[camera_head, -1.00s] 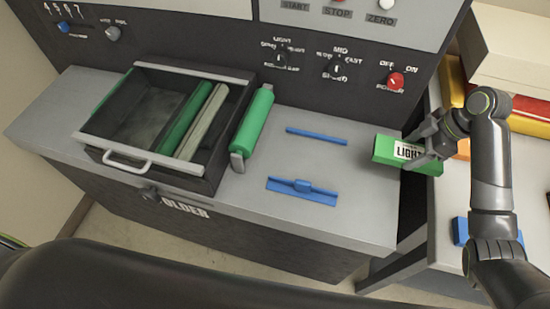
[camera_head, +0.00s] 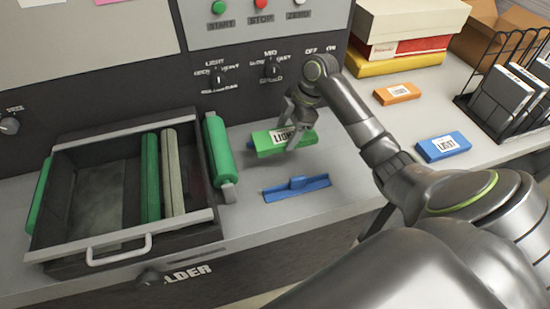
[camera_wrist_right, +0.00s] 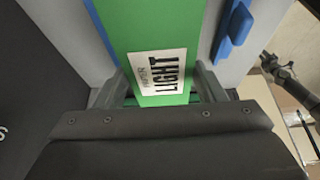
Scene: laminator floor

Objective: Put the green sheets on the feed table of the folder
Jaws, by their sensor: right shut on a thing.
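My right gripper (camera_head: 299,121) is shut on the green sheets (camera_head: 262,142), a flat green pack with a white "LIGHT" label. It holds them over the feed table (camera_head: 345,178), the grey top of the folder, between the far blue guide and the near blue guide (camera_head: 297,188). I cannot tell whether the pack touches the surface. The pack (camera_wrist_right: 150,25) runs away from the jaws in the right wrist view. The far guide is mostly hidden. A small dark gripper, likely my left one (camera_wrist_right: 266,60), shows there at the right edge; its jaws are too small to read.
A green roller (camera_head: 218,150) and an open drawer-like tray (camera_head: 190,243) with rollers stand left of the pack. The control panel (camera_head: 240,85) rises behind. The side table at right holds an orange pack (camera_head: 397,93), a blue pack (camera_head: 443,147), boxes and a wire rack (camera_head: 510,90).

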